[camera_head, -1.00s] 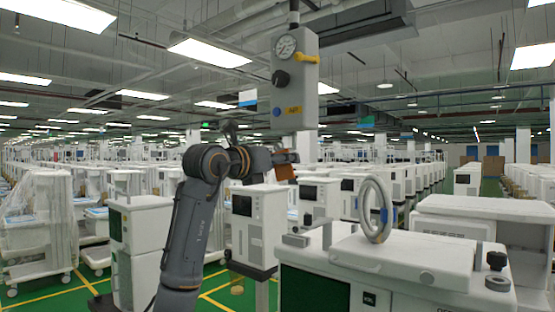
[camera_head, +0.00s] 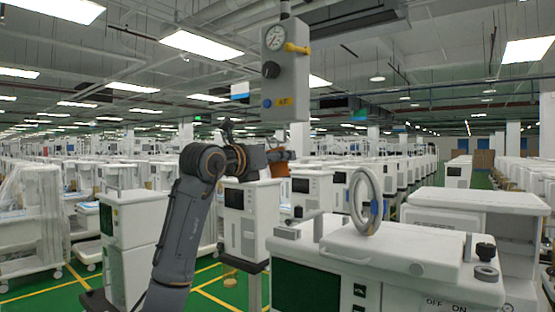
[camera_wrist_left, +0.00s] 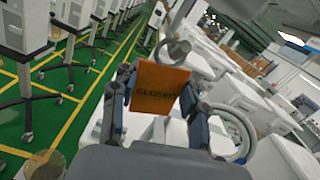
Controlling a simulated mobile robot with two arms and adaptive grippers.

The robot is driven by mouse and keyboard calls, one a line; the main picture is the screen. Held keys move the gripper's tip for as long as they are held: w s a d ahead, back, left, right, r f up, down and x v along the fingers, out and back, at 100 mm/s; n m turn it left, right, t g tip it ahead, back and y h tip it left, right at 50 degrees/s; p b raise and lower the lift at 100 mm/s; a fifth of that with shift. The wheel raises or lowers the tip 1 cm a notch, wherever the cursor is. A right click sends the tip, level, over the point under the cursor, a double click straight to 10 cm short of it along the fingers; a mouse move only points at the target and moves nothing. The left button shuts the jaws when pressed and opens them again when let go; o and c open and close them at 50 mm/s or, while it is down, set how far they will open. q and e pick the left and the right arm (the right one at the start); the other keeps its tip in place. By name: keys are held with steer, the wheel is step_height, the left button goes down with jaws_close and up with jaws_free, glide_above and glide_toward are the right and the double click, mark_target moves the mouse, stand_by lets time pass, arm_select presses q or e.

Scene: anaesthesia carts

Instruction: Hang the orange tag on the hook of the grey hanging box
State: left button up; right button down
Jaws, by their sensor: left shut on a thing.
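The grey hanging box (camera_head: 290,88) hangs from above in the upper middle of the head view. In the left wrist view the tag (camera_wrist_left: 158,87) shows dark lettering, between the fingers. My right gripper is out of view.
A white cart (camera_head: 390,250) with a grey ring-shaped wheel (camera_head: 365,201) stands at the front right. Another white cart (camera_head: 133,235) stands left of my arm. Many carts fill the background. Green floor with yellow lines (camera_head: 215,290) shows between them.

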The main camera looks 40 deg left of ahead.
arm_select(q)
steer(key=o, duration=1.3)
steer(key=shift+c, duration=0.2)
steer(key=shift+s, duration=0.1)
steer(key=s+d, duration=0.1)
steer(key=s, duration=1)
steer(key=shift+s+d, duration=0.2)
steer(key=shift+s, duration=0.15)
steer(key=shift+f, duration=0.1)
